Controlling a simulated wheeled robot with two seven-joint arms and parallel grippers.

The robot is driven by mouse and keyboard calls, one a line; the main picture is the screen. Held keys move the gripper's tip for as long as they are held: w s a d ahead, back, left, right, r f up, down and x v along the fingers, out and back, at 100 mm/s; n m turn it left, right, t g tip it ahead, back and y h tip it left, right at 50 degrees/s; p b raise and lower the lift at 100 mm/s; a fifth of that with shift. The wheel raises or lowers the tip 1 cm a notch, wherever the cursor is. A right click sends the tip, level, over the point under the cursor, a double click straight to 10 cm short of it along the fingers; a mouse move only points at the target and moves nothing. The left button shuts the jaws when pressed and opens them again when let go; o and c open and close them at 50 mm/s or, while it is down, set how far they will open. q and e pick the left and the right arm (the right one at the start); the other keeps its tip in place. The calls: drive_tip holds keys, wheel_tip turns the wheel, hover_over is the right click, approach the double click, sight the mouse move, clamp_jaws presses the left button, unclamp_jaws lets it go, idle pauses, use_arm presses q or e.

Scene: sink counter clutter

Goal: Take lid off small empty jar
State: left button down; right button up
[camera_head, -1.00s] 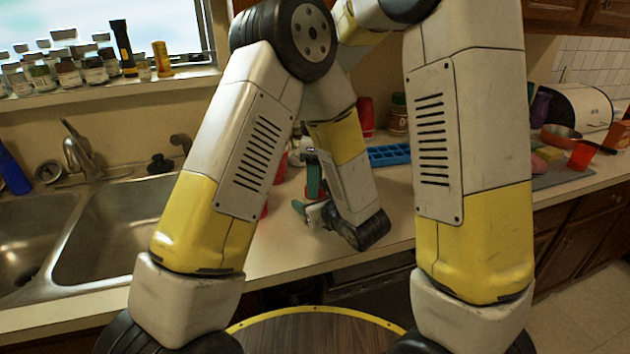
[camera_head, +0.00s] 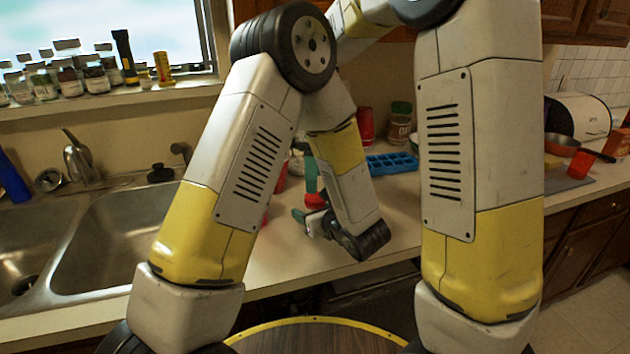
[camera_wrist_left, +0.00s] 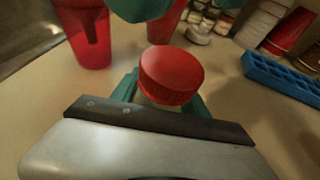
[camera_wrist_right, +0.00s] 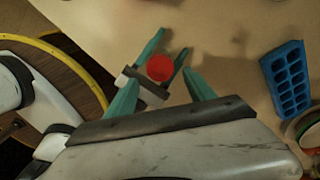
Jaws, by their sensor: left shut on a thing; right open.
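A small jar with a red screw lid (camera_wrist_left: 170,75) stands in my left gripper's grasp in the left wrist view. Its pale body is mostly hidden under the lid. My left gripper (camera_wrist_right: 166,58) has its green fingers around the jar, below the lid. My right gripper (camera_wrist_right: 160,92) points down from above, open and empty, with the red lid showing between and beyond its fingers. In the head view, a green finger of my right gripper (camera_head: 311,178) is just above the lid (camera_head: 315,201). My left gripper (camera_head: 306,218) reaches in low there.
A red cup (camera_wrist_left: 90,40) stands left of the jar, and another red cup (camera_wrist_left: 166,24) is behind it. A blue ice tray (camera_wrist_right: 288,78) lies to the right. The double sink (camera_head: 120,240) is at left. Counter in front of the jar is clear.

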sight(315, 197)
wheel_tip(315, 197, up, 2)
drive_tip(key=shift+r+m, duration=0.15)
drive_tip(key=shift+m, duration=0.85)
drive_tip(key=shift+r+m, duration=0.3)
drive_tip(key=shift+m, duration=0.1)
wheel_tip(315, 197, down, 8)
drive_tip(key=shift+r, duration=0.2)
drive_tip(key=shift+c, duration=0.4)
clamp_jaws()
drive_tip(key=n, duration=0.3)
